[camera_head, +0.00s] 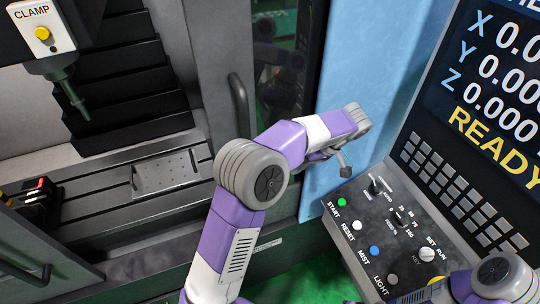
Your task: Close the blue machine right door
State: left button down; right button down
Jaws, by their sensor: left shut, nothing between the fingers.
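The blue machine's right door (213,65) is a grey panel with a dark upright bar handle (241,105) and a dark window (285,60). It stands open, with the machine's inside in view to its left. My left arm crosses in front of the door's lower part. My left gripper (345,165) is shut and empty. It is right of the handle, in front of the blue housing (375,75); whether it touches anything cannot be told. Only part of my right arm shows at the bottom right corner; its gripper is out of view.
The control panel (350,225) with buttons, knobs and a READY screen (500,90) juts out at the right. The left door (35,255) is at the lower left. Inside are a slotted table (165,173) and the CLAMP head (42,30). Green floor (310,285) shows below.

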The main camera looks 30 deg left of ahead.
pick_arm(q)
notch_tip(320, 180, up, 5)
jog(key=n, duration=0.1)
jog(key=s+a+f+p, duration=0.2)
jog(key=s+a+f, duration=0.3)
jog(key=a+f, duration=0.2)
jog(key=shift+s+a+f+n+y, duration=0.3)
jog(key=shift+s+a, duration=0.1)
jog(key=shift+a, duration=0.2)
pick_arm(e)
jog(key=r, duration=0.3)
jog(key=shift+w, duration=0.3)
jog(key=shift+f, duration=0.15)
